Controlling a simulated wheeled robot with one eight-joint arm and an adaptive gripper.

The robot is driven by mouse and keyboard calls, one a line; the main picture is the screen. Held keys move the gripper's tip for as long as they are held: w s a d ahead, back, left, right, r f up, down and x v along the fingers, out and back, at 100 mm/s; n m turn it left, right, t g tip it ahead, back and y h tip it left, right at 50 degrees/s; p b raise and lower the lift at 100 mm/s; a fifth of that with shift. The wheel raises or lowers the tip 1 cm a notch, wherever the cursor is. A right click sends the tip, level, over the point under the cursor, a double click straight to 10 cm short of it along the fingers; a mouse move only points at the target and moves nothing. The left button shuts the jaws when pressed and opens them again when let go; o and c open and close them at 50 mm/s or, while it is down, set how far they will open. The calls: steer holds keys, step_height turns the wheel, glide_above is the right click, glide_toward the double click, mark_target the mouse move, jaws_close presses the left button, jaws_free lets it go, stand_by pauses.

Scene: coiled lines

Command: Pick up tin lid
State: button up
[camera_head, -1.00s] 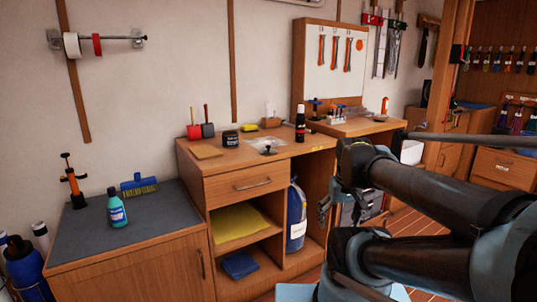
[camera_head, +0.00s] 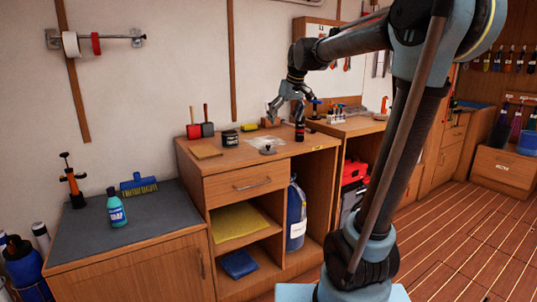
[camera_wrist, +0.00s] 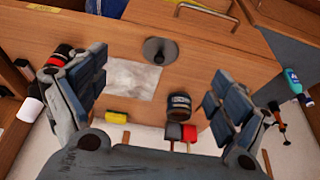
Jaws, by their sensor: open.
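The tin lid (camera_head: 267,151) looks like a dark grey disc with a small knob on top. It lies flat on the wooden bench top near its front edge. In the wrist view the lid (camera_wrist: 153,52) is at the upper middle, apart from both fingers. My gripper (camera_head: 283,108) is open and empty, raised above the bench behind and a little right of the lid. It also shows in the wrist view (camera_wrist: 160,78), fingers wide apart. A dark labelled tin (camera_head: 230,139) stands to the left of the lid.
A pale sheet (camera_wrist: 132,79) lies beside the lid. A dark bottle with a red band (camera_head: 299,132) stands right of it, close to my gripper. A yellow block (camera_head: 249,127) and red and dark brush-like tools (camera_head: 194,130) stand at the back. The front bench edge is clear.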

steer(key=w+a+r, duration=0.1)
steer(key=w+a, duration=0.1)
glide_toward(269, 146)
steer(key=x, duration=0.5)
steer(key=shift+d, duration=0.3)
steer(key=shift+x, duration=2.6)
steer(key=shift+a+r, duration=0.1)
steer(key=shift+a, duration=0.1)
steer(key=c, duration=0.9)
